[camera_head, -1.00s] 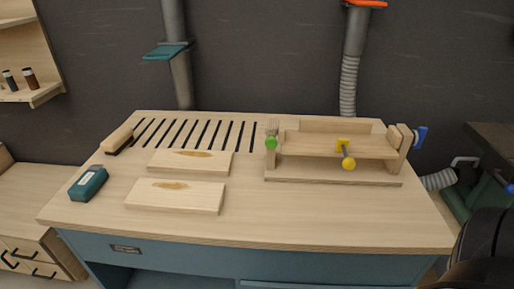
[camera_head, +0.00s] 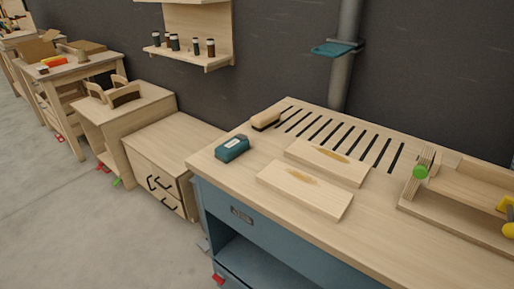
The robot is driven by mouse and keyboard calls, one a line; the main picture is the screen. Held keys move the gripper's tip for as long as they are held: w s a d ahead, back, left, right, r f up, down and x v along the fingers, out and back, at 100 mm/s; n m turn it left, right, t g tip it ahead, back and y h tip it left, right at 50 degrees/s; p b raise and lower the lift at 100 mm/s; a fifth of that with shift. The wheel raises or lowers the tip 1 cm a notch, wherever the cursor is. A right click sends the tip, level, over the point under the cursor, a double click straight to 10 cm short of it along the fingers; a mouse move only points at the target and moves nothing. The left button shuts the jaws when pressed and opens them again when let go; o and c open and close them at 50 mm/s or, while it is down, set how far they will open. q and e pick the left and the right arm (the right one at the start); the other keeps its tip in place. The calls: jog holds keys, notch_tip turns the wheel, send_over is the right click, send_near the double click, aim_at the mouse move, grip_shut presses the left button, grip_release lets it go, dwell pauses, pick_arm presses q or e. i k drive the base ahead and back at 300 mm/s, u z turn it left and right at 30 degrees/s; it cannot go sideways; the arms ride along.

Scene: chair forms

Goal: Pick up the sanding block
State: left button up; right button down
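The sanding block (camera_head: 232,148) is a small teal block with a pale label on its side. It lies near the left end of the light wooden workbench top (camera_head: 236,176), close to the front left edge. Nothing touches it. Neither of my grippers shows in the head view now.
A wooden-handled brush (camera_head: 266,119) lies behind the block. A clamping jig (camera_head: 455,205) stands at the right. A lower drawer cabinet (camera_head: 170,150) adjoins on the left.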

aim_at(230, 149)
jog(key=u, duration=2.1)
jog(key=i, duration=1.9)
jog(key=z, duration=3.6)
